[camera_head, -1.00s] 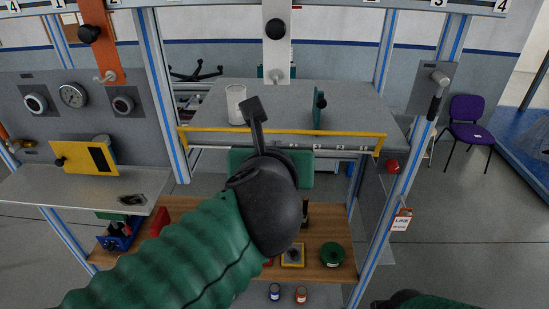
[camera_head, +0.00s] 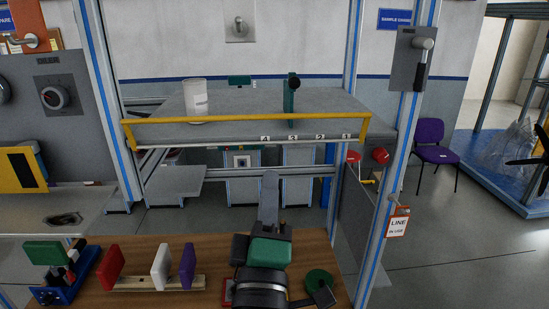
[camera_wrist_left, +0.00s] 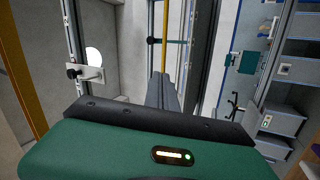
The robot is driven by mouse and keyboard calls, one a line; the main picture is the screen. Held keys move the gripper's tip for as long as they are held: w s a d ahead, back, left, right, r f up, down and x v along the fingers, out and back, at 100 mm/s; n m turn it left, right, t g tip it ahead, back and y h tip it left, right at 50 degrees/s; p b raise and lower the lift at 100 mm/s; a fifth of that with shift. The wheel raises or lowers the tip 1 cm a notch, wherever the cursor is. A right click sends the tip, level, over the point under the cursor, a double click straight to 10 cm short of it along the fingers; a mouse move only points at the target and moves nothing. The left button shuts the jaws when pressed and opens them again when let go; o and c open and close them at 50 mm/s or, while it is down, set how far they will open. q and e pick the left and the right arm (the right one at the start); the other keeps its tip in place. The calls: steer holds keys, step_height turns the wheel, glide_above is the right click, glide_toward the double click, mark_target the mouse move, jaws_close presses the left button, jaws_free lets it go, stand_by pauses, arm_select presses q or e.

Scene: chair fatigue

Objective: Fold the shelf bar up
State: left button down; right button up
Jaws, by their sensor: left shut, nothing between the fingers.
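The yellow shelf bar (camera_head: 250,118) runs along the front edge of the grey shelf (camera_head: 240,103), with short arms at both ends. In the left wrist view a yellow upright strip, apparently the bar (camera_wrist_left: 164,40), shows beyond the fingertips. My left gripper (camera_head: 270,178) points up and away below the shelf's front edge, right of its middle. Its grey fingers are shut and empty, and they also show in the left wrist view (camera_wrist_left: 163,90). In the head view the fingertips are apart from the bar. My right gripper is not in view.
A white cup (camera_head: 195,98) and a green upright piece (camera_head: 291,100) stand on the shelf. Blue-striped posts (camera_head: 345,160) flank it. Below is a wooden bench (camera_head: 210,255) with coloured blocks and a green round item (camera_head: 319,283). A purple chair (camera_head: 431,145) stands at right.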

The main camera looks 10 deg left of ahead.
arm_select(q)
steer(key=a+f+n+y, duration=0.2)
steer(key=a+n+y, duration=0.1)
steer(key=a+n, duration=0.15)
steer(key=p, duration=0.5)
glide_toward(249, 119)
steer(key=r, duration=0.1)
steer(key=shift+g, duration=0.3)
steer(key=p+x, duration=0.3)
steer(key=x, duration=0.3)
steer(key=shift+w+f, duration=0.15)
steer(key=shift+f, duration=0.05)
steer(key=shift+w+a+p, duration=0.2)
steer(key=shift+p, duration=0.1)
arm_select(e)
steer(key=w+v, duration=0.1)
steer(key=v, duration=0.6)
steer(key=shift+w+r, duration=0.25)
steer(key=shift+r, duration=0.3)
arm_select(q)
steer(key=shift+d, duration=0.15)
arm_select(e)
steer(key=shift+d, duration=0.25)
